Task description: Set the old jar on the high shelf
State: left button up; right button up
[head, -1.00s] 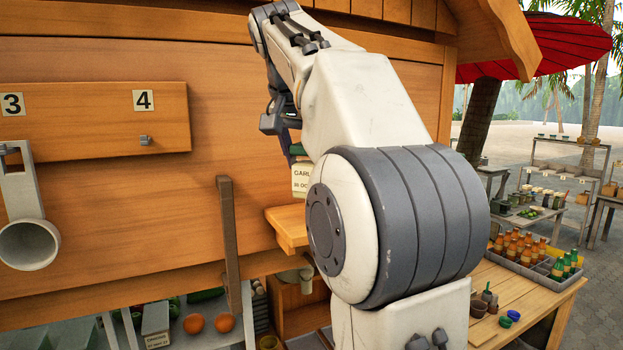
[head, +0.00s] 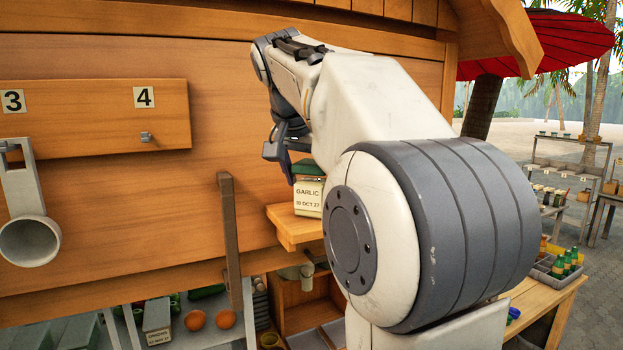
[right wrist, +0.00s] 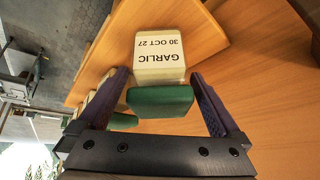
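The cream jar with a green lid, labelled GARLIC 30 OCT 27 (head: 308,196), is upright over the small wooden shelf (head: 290,232) on the wall. Its base is at or just above the board; I cannot tell if it touches. My right gripper (head: 284,160) is at the lid, partly hidden by my arm. My left gripper is not in view.
More green-lidded jars (right wrist: 46,118) show in the right wrist view, left of the held jar. A dark wooden upright (head: 229,240) stands left of the shelf. A grey cup-shaped holder (head: 28,241) hangs further left. A bottle crate (head: 556,268) is at right.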

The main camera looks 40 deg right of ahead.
jog(key=shift+r, duration=0.1)
jog(key=shift+r, duration=0.2)
jog(key=shift+s+a+r, duration=0.1)
jog(key=shift+a+r, duration=0.15)
jog(key=v, duration=1.1)
jog(key=shift+a, duration=0.1)
